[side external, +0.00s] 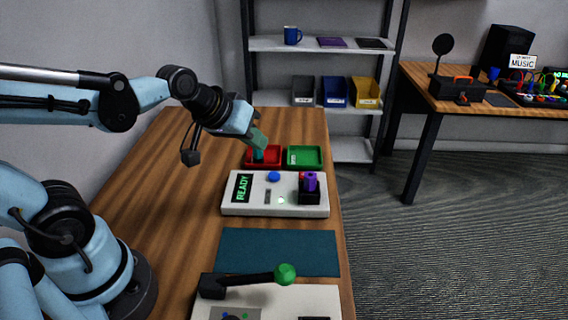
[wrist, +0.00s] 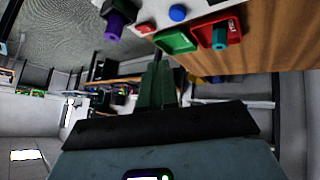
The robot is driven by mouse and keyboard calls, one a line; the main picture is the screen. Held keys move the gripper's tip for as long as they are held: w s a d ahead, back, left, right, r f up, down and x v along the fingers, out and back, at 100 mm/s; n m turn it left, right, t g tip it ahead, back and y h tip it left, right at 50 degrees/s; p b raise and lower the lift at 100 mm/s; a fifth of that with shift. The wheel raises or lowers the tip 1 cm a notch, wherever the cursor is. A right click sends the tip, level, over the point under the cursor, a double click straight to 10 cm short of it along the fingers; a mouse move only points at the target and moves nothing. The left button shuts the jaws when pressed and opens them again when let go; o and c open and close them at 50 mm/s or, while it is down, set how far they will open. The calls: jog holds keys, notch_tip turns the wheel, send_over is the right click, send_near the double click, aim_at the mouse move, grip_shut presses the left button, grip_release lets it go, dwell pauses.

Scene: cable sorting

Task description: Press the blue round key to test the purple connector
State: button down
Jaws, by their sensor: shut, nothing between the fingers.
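The blue round key (side external: 274,176) sits on the top face of the white tester box (side external: 232,209). It also shows at the top of the wrist view (wrist: 178,12). The purple connector (side external: 311,182) stands upright in a black socket at the tester's right end; the wrist view shows it at upper left (wrist: 116,20). The tester's display (side external: 242,188) reads READY in green, and a small light (side external: 281,201) glows. My gripper (side external: 262,144) is shut and empty, above and beyond the tester near the red tray, apart from the key. Its green fingers (wrist: 157,80) show together.
A red tray (side external: 249,163) holding a teal connector (side external: 259,155) and a green tray (side external: 318,161) sit behind the tester. A teal mat (side external: 277,251) lies in front. Nearer is a lever with a green knob (side external: 285,274). A shelf (side external: 270,44) stands beyond the table.

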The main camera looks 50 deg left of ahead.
aim_at(270, 176)
jog(key=w+n, duration=0.1)
jog(key=w+a+n, duration=0.1)
jog(key=w+n, duration=0.1)
jog(key=w+a+n+t, duration=0.1)
jog(key=w, duration=0.1)
jog(key=shift+w+f, duration=0.1)
jog(key=shift+w, duration=0.05)
jog(key=shift+f, duration=0.15)
jog(key=shift+f, duration=4.25)
jog(key=shift+f, duration=0.15)
jog(key=shift+f, duration=0.3)
jog(key=shift+f, duration=0.4)
jog(key=shift+r, duration=0.85)
